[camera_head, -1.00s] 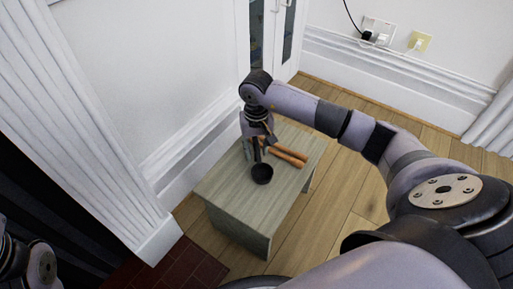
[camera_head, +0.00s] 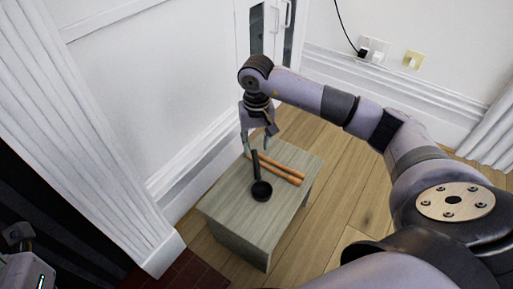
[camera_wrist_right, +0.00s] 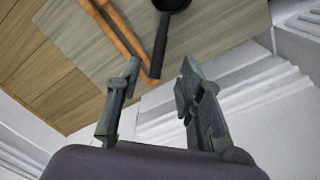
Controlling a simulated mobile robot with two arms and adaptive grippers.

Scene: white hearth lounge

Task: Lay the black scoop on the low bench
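The black scoop (camera_head: 261,190) lies on the low bench (camera_head: 236,221), its round bowl toward the near end and its handle pointing toward the far end. My right gripper (camera_head: 259,144) is above the far end of the bench, open and empty, apart from the scoop. In the right wrist view the scoop's handle (camera_wrist_right: 160,45) lies beyond the open fingers (camera_wrist_right: 158,80), with the bench top (camera_wrist_right: 213,28) under it. My left gripper is not clearly seen; part of my left arm shows at the lower left of the head view.
Orange-brown sticks (camera_head: 282,169) lie on the bench beside the scoop's handle. A white panelled wall (camera_head: 150,80) stands close to the left of the bench. Wooden floor (camera_head: 335,190) is open to the right. A wall socket with plugs (camera_head: 372,50) is at the back.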

